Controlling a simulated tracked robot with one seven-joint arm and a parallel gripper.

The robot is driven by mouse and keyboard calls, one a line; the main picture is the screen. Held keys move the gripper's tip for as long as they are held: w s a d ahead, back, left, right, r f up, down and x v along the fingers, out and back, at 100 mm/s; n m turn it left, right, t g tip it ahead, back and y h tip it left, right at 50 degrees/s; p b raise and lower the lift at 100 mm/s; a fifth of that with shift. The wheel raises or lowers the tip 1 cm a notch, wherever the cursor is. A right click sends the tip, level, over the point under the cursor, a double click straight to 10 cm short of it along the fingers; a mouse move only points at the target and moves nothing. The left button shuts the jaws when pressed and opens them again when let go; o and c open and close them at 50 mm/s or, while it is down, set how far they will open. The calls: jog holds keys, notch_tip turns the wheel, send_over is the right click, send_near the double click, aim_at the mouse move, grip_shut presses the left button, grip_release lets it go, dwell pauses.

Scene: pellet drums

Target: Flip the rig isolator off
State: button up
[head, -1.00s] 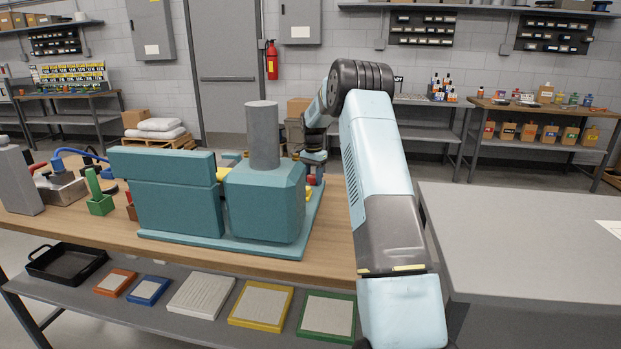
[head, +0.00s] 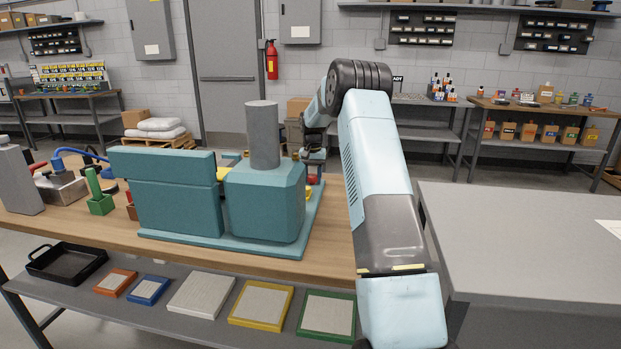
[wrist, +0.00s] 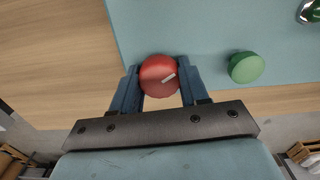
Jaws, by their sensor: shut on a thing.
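The red round knob (wrist: 158,76), which I take to be the rig isolator, sits at the edge of the teal rig plate (wrist: 200,30). My gripper (wrist: 160,82) is shut on this knob, with one blue finger on each side. In the head view, the teal rig (head: 262,200) stands on the wooden bench, and my gripper is at its far right side, largely hidden behind the rig and too small to read there.
A green round button (wrist: 246,67) is right of the knob on the rig plate. A grey post (head: 263,135) rises from the rig. A grey table (head: 540,240) stands at the right. Coloured trays and a black tray (head: 67,263) lie on the lower shelf.

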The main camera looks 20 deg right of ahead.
aim_at(311, 175)
jog(key=n, duration=0.6)
jog(key=shift+w+a+r+n, duration=0.15)
jog(key=shift+w+r+n, duration=0.15)
jog(key=n, duration=0.5)
jog(key=shift+n, duration=0.4)
jog(key=o, duration=0.8)
jog(key=shift+f, duration=0.1)
jog(key=shift+o, duration=1.2)
jog(key=shift+s, duration=0.1)
jog(key=shift+f, duration=0.15)
notch_tip(311, 175, up, 14)
jog(key=shift+f, duration=0.15)
